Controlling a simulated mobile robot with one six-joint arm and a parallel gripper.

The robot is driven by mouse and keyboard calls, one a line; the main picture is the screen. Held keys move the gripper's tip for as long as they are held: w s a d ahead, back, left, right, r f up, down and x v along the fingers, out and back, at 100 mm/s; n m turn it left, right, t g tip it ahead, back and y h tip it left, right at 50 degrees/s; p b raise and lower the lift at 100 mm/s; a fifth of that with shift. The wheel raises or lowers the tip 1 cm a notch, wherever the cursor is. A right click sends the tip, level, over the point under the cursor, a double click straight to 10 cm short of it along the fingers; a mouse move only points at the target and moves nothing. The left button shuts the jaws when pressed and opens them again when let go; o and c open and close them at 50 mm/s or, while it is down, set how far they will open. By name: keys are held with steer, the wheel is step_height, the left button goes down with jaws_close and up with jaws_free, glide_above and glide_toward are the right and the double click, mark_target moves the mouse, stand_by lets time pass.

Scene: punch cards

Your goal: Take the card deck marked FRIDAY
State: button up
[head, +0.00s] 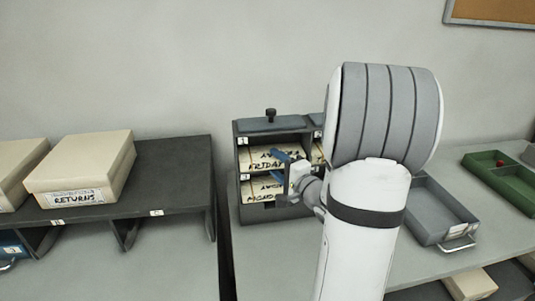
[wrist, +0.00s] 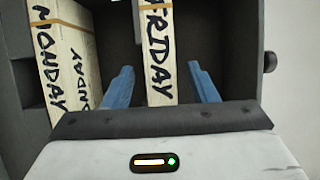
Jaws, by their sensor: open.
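The FRIDAY deck (head: 258,160) is a cream block with black lettering in an upper compartment of the dark rack (head: 243,205). It also shows in the wrist view (wrist: 159,60), with a tan band across it. My gripper (head: 279,166) is at the rack's front, open, with blue fingers. In the wrist view, my gripper (wrist: 162,84) has one finger on each side of the FRIDAY deck, with a gap on both sides. The MONDAY deck (head: 256,189) lies in the compartment below; the wrist view shows it at the left (wrist: 60,62). My arm hides the rack's right part.
A dark shelf unit (head: 175,180) with a cream RETURNS box (head: 85,165) stands left of the rack. A grey drawer tray (head: 435,208) and a green tray (head: 510,188) lie to the right on the table. Some bare tabletop (head: 275,255) shows before the rack.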

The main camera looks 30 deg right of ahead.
steer(key=shift+w+a+p, duration=0.15)
steer(key=shift+w, duration=0.65)
steer(key=shift+w+a+p, duration=0.1)
steer(key=shift+w+p, duration=0.05)
steer(key=shift+w, duration=0.6)
steer(key=shift+c, duration=0.3)
steer(key=shift+r, duration=0.1)
jaws_close()
